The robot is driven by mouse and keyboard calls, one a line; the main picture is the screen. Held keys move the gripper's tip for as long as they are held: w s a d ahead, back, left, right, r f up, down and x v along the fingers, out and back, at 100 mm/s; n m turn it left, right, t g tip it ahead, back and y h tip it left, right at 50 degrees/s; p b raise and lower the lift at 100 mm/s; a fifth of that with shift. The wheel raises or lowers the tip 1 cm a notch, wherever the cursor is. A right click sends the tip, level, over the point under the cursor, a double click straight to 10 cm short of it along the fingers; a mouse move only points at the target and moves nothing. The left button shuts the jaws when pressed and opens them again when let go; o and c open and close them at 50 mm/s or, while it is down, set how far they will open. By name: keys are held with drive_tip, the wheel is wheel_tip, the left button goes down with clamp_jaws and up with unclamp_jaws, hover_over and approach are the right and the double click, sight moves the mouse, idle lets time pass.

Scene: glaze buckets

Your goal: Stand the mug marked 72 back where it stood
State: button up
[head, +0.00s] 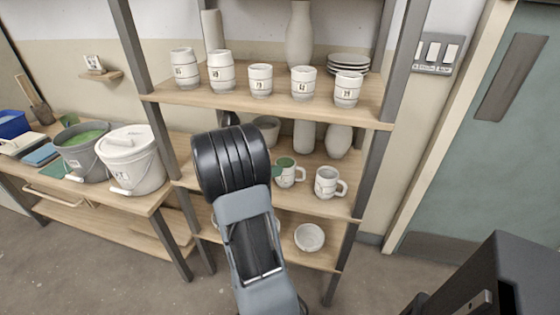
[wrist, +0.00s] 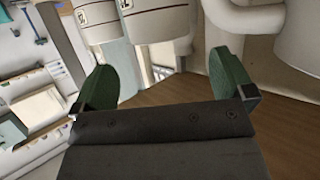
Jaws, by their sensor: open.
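Two handled mugs stand upright on the middle shelf in the head view: one with green inside (head: 287,170), and a grey-white one (head: 326,182) to its right. Their labels are too small to read, so I cannot tell which is marked 72. My gripper is mostly hidden behind my black wrist in the head view. In the wrist view my gripper (wrist: 165,78) is open, its two green fingers apart with nothing between them. A large pale rounded vessel (wrist: 302,35) is close at the upper right there, beyond the right finger.
Several labelled handleless cups (head: 260,80) line the top shelf (head: 280,104). Vases (head: 338,140) stand behind the mugs. A bowl (head: 309,237) is on the lower shelf. A lidded white bucket (head: 130,160) and a green-glaze bucket (head: 84,150) stand on the left table. Rack posts (head: 372,140) flank the shelves.

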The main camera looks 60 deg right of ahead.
drive_tip(key=w+a+r+n+t, duration=0.4)
drive_tip(key=w+a+t, duration=0.2)
drive_tip(key=w+t, duration=0.15)
drive_tip(key=w+a+r+n+t, duration=0.4)
drive_tip(key=w+a+r+t, duration=0.15)
drive_tip(key=w, duration=0.25)
drive_tip(key=w+a+n+t+y, duration=0.2)
drive_tip(key=a+n+t+y, duration=0.45)
drive_tip(key=a, duration=0.75)
drive_tip(key=s+a+f+n+g+y, duration=0.45)
drive_tip(key=s+a+y, duration=0.2)
drive_tip(key=a, duration=0.35)
drive_tip(key=s+a+f+n+g, duration=0.1)
drive_tip(key=s+f+n+g, duration=0.1)
drive_tip(key=s, duration=0.5)
drive_tip(key=s+a+f+n+g+h, duration=0.1)
drive_tip(key=s+f+n+g, duration=0.1)
drive_tip(key=s+g, duration=0.2)
drive_tip(key=s, duration=0.3)
drive_tip(key=shift+s+p, duration=0.15)
drive_tip(key=shift+p, duration=0.15)
